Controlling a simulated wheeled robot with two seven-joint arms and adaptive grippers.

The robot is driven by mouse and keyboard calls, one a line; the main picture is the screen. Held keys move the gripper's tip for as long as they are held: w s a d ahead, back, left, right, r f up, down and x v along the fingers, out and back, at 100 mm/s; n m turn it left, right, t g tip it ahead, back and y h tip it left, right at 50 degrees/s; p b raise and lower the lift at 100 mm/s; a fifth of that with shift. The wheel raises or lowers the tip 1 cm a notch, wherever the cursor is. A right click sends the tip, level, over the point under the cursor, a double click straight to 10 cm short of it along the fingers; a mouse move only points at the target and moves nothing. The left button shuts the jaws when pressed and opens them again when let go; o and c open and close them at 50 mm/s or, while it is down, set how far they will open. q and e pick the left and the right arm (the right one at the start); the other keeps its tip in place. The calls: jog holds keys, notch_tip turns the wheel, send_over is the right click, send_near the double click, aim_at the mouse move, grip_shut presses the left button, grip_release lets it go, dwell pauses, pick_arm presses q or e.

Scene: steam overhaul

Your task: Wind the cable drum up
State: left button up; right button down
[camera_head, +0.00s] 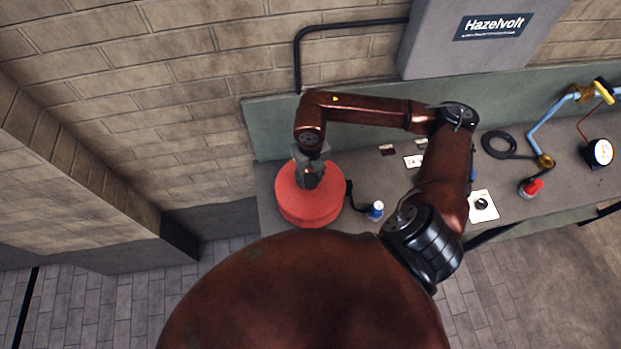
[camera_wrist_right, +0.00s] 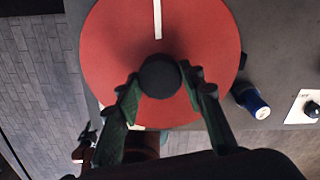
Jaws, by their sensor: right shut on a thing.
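The red cable drum (camera_head: 306,212) sits at the left end of the grey bench. In the right wrist view the drum (camera_wrist_right: 110,50) fills the upper middle, with a white stripe (camera_wrist_right: 157,18) running up from a dark round knob (camera_wrist_right: 160,76). My right gripper (camera_head: 311,180) reaches down onto the drum from above. In the right wrist view its two green fingers (camera_wrist_right: 163,92) are on either side of the knob, shut on it. A blue-capped plug (camera_head: 376,209) lies right of the drum on a short dark cable. My left gripper is in neither view.
The grey bench (camera_head: 400,185) runs along the wall. A grey Hazelvolt cabinet (camera_head: 440,55) hangs above.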

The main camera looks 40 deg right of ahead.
jog(key=shift+m, duration=0.5)
jog(key=c, duration=1.3)
grip_release()
jog(key=shift+o, duration=0.2)
notch_tip(320, 180, up, 12)
jog(key=shift+s, duration=0.15)
